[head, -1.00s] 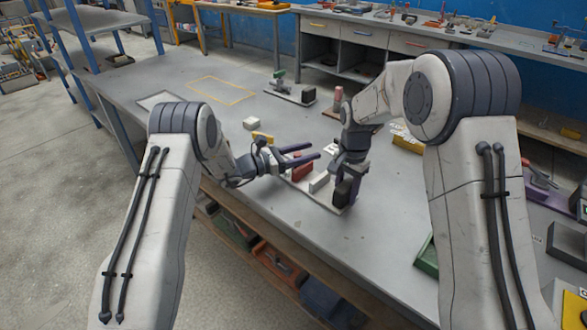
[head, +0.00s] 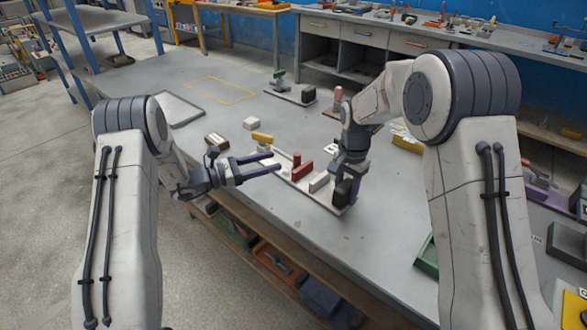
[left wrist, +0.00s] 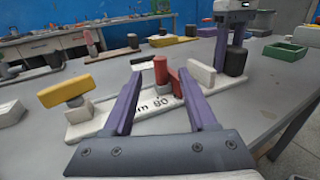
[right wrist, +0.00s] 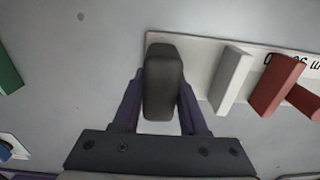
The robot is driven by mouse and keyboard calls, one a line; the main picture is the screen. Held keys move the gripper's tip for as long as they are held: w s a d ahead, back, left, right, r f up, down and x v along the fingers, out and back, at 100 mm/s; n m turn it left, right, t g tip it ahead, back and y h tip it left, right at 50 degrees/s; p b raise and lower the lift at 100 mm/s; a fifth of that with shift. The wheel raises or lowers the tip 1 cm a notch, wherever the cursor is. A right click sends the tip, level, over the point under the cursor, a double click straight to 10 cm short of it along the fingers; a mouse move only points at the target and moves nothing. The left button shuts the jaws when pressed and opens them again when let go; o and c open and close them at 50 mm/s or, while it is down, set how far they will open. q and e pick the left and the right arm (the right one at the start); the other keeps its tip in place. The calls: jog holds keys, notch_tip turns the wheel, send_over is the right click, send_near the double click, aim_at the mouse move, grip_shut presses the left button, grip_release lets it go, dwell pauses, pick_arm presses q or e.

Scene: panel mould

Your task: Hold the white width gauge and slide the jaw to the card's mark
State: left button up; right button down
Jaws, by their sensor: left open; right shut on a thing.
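The white width gauge (head: 325,197) lies on the grey bench as a long plate with lettering reading about "80 mm" (left wrist: 153,106). On it stand a white block (right wrist: 230,78) and a red jaw (head: 302,170) with a round red knob (left wrist: 161,69). My right gripper (right wrist: 160,95) is shut on the dark block (right wrist: 163,80) at the gauge's near end. My left gripper (head: 276,161) is open and empty, its fingertips apart from the red jaw. A small white card (head: 330,148) with dark marks lies beyond the gauge; its writing is unreadable.
A green tray (left wrist: 285,50) is at the right. Bench near the yellow outline (head: 220,90) is clear.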

dwell(0.3)
jog(key=shift+c, duration=1.8)
grip_release()
jog(key=shift+r, duration=0.1)
